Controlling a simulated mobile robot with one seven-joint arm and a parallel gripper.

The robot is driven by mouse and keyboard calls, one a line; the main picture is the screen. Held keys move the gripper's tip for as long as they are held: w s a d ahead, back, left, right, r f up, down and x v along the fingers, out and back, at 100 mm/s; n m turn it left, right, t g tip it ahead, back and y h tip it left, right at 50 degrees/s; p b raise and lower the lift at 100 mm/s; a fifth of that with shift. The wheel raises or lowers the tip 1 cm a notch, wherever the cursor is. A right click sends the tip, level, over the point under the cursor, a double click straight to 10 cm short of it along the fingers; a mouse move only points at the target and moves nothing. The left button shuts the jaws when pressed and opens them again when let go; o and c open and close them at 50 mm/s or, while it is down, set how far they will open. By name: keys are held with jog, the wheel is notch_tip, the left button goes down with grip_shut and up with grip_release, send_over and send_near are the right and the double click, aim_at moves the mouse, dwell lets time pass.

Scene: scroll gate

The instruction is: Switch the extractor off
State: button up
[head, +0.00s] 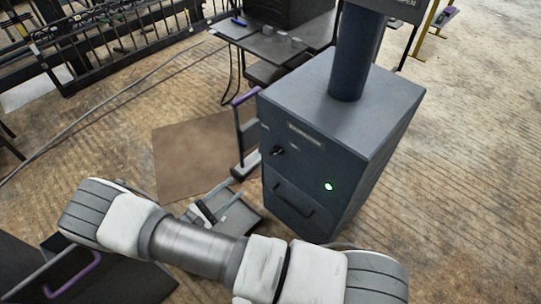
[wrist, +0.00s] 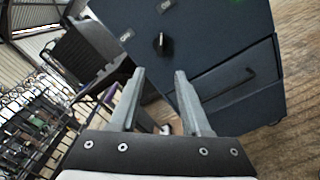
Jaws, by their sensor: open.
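The extractor (head: 345,125) is a dark blue-grey cabinet with a thick round duct rising from its top. Its front carries a black knob (head: 278,150), a label plate, a lit green lamp (head: 328,187) and a lower drawer with a black handle (head: 292,207). In the wrist view the knob (wrist: 161,42) shows beyond the gap between my fingertips, apart from them. Its pointer lies roughly upright in that tilted view. My gripper (wrist: 160,74) is open and empty, pointing toward the cabinet front.
A dark table (head: 270,45) with small items stands behind the cabinet. A brown floor board (head: 190,155) lies left of it. A purple-handled upright (head: 245,98) stands close to its left side. A dark box with a purple handle (head: 75,275) is at lower left. Black railings (head: 120,45) stand behind.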

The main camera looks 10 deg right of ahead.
aim_at(274, 154)
jog(key=b+x, duration=0.2)
jog(key=x, duration=1.5)
jog(key=shift+d+b, duration=0.1)
jog(key=shift+b, duration=0.25)
jog(key=shift+c, duration=0.4)
grip_shut()
